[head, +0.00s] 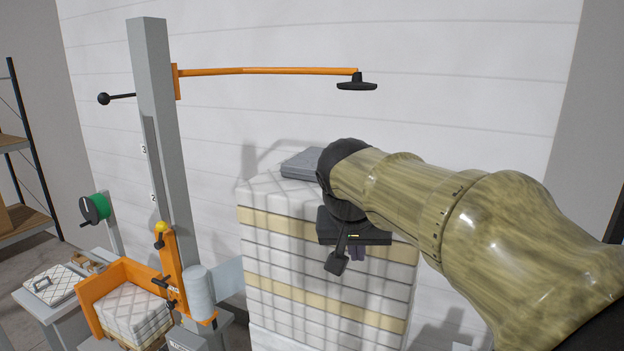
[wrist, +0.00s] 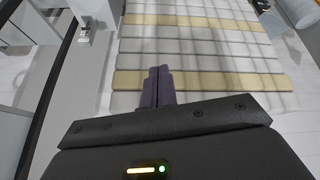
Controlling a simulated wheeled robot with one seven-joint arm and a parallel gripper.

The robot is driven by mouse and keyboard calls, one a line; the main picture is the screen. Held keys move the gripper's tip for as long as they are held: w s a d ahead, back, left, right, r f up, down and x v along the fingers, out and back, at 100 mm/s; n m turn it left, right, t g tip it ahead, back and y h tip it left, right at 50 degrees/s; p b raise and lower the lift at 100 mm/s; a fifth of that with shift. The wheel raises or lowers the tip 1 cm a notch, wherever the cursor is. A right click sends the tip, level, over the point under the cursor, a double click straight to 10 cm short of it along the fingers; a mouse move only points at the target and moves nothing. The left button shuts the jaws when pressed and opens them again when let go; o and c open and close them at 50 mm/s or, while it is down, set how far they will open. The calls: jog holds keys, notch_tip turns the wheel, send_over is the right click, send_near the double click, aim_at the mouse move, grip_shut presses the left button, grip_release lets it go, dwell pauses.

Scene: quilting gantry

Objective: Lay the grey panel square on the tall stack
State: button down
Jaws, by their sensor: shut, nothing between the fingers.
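The grey panel (head: 301,164) lies on top of the tall stack (head: 325,290), toward its back, partly hidden behind my wrist. I cannot tell whether it sits square to the stack's edges. The stack is built of white and cream quilted layers, and its front face also shows in the wrist view (wrist: 200,47). My gripper (head: 357,253) is in front of the stack, below its top edge, and is apart from the panel. In the wrist view its dark purple fingers (wrist: 157,87) are together with nothing between them.
A grey column (head: 165,150) with an orange boom (head: 265,71) stands left of the stack; the boom's black end pad (head: 357,85) hangs above it. An orange carriage (head: 125,275) holds a small quilted stack. A side table with a quilted handled piece (head: 55,285) is at lower left.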

jog(key=s+d+f+g+b, duration=0.1)
jog(key=s+f+b, duration=0.2)
jog(key=f, duration=0.9)
jog(key=s+d+f+n+g+y+b, duration=0.1)
jog(key=s+f, duration=0.4)
jog(key=f, duration=0.7)
jog(key=s+d+f+n+y+b, duration=0.1)
jog(key=s+f+b, duration=0.4)
jog(key=f, duration=0.7)
jog(key=shift+d+f+g+b, duration=0.15)
jog(key=shift+d+g+b, duration=0.25)
jog(key=shift+d+b, duration=0.25)
jog(key=shift+d, duration=0.1)
